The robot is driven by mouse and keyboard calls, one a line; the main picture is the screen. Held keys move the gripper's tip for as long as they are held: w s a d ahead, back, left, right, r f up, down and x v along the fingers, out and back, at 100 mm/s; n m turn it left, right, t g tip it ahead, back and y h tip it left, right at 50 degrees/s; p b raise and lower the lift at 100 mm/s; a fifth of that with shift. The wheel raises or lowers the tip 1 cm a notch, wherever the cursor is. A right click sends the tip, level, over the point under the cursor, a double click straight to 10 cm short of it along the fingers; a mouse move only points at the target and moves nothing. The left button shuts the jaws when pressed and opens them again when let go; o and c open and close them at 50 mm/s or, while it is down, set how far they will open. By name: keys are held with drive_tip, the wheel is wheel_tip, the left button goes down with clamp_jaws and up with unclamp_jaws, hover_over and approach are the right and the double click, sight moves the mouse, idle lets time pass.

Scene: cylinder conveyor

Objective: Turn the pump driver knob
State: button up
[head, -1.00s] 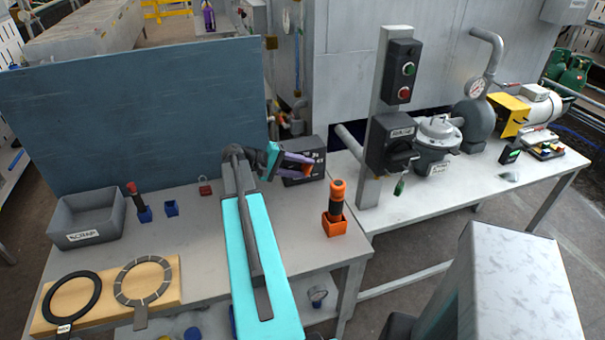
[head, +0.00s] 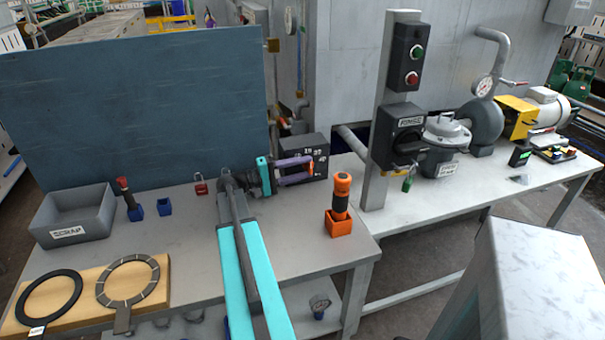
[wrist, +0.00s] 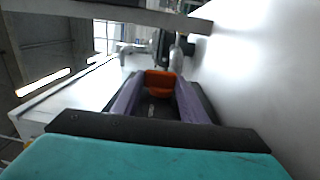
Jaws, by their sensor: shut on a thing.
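The pump driver is a dark box (head: 322,148) with pale number marks on its front, at the back of the left table in the head view. A small orange knob (head: 311,167) shows at its front, between my fingertips. My gripper (head: 308,170), with purple fingers, reaches from the left across the box's front and is shut on the orange knob. In the wrist view the orange knob (wrist: 158,83) sits between the purple fingers of my gripper (wrist: 160,90). The fingers hide part of the box's front and dial.
An orange holder (head: 338,223) with a black-and-orange tool stands right of my gripper. A red padlock (head: 200,186) and a grey scrap bin (head: 75,217) are to the left. A blue panel (head: 130,110) stands behind. A switch post (head: 379,195) rises at right.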

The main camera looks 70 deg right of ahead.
drive_tip(key=shift+f, duration=0.15)
idle(0.4)
drive_tip(key=o, duration=1)
drive_tip(key=shift+o, duration=0.2)
